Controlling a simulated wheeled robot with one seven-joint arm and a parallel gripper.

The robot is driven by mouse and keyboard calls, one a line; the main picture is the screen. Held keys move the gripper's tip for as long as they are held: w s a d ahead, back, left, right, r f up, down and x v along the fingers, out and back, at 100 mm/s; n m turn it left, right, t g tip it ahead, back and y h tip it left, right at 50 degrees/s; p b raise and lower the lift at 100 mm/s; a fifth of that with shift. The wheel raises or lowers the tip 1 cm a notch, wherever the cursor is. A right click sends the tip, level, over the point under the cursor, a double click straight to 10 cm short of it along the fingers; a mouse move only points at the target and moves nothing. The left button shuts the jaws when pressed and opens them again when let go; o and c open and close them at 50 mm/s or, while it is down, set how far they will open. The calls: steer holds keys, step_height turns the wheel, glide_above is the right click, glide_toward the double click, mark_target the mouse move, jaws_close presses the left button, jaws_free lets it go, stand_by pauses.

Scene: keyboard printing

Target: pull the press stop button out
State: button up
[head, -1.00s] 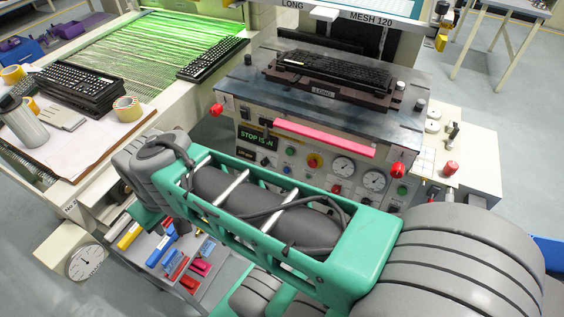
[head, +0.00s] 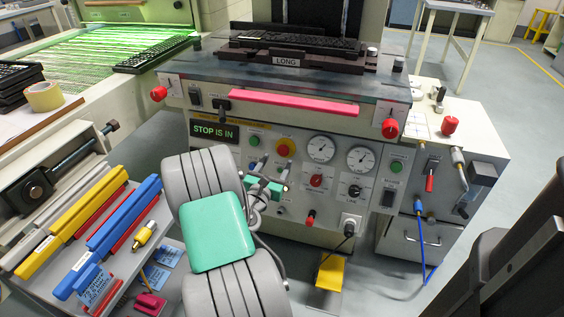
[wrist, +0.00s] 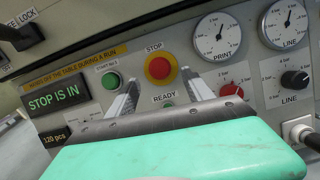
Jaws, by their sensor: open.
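The stop button (head: 285,147) is a red round head on a yellow ring, on the press's front panel. It also shows in the wrist view (wrist: 160,68) under the label STOP. The green display (head: 213,132) reads STOP IS IN. My gripper (wrist: 161,88) is open in the wrist view, its two fingers apart, one low left and one low right of the button, with nothing between them. I cannot tell how close the tips are to the panel. In the head view my arm hides part of the panel below the button.
A green button (wrist: 110,81) sits left of the stop button. Gauges (head: 321,149) and knobs are to the right. A pink bar (head: 293,103) runs above the panel. A cart with colored squeegees (head: 108,232) stands at the left.

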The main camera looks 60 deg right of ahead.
mark_target(283, 152)
steer(key=d, duration=0.5)
steer(key=shift+w+d+b, duration=0.3)
steer(key=shift+w+d, duration=0.05)
jaws_close()
